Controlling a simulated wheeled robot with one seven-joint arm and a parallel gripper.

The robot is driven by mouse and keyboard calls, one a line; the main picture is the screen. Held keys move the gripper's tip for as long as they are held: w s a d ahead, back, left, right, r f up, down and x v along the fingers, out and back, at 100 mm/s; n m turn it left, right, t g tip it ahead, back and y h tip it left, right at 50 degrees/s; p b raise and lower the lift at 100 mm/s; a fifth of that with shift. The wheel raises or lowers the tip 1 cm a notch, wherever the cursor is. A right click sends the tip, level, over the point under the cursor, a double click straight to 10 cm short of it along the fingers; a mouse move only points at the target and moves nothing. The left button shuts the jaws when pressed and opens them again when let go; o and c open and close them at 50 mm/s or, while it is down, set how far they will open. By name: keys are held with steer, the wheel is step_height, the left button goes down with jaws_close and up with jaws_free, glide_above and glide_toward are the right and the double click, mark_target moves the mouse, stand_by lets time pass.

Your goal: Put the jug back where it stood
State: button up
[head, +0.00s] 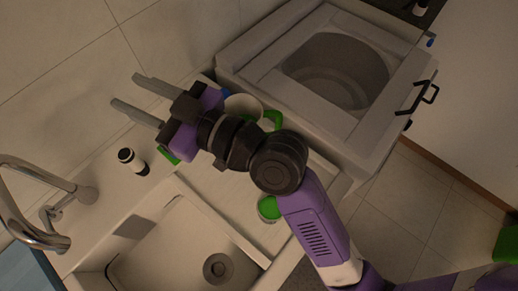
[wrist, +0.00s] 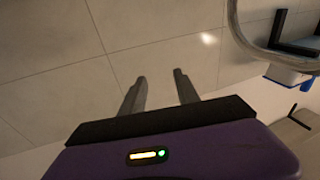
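A pale round vessel (head: 243,107) stands at the back of the counter, partly behind my arm; I cannot tell for certain that it is the jug. A green curved piece (head: 272,119) shows beside it, and I cannot tell whether the two are joined. My gripper (head: 125,90) is raised in front of the tiled wall, left of the vessel. Its two fingers are apart with nothing between them. In the wrist view my gripper (wrist: 160,75) is also empty, with only wall tiles beyond it.
A green-topped round container (head: 268,208) sits by the sink (head: 135,265). A white appliance (head: 245,66) with a round opening is at upper right.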

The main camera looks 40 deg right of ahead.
steer(key=s+d+f+m+h, duration=0.2)
steer(key=s+d+f+h, duration=0.1)
steer(key=s, duration=0.4)
steer(key=s+d+f+m+g+h, duration=0.1)
steer(key=s+d+f+m+h, duration=0.2)
steer(key=s+d+f, duration=0.2)
steer(key=s+d+f+m+h, duration=0.2)
steer(key=s+d+f, duration=0.2)
steer(key=s+f, duration=0.4)
steer(key=shift+s+d+f+m+g+h, duration=0.1)
steer(key=shift+s+m+g+h, duration=0.1)
steer(key=shift+s, duration=0.45)
steer(key=shift+s+d+m+g+h, duration=0.1)
steer(key=shift+s+h, duration=0.1)
steer(key=shift+s, duration=0.45)
steer(key=s+d+n, duration=0.1)
steer(key=s+d, duration=0.3)
steer(key=s, duration=0.4)
steer(key=shift+s+r+n+g, duration=0.15)
steer(key=shift+r+n+g, duration=0.15)
steer(key=shift+r, duration=0.15)
steer(key=shift+f, duration=0.1)
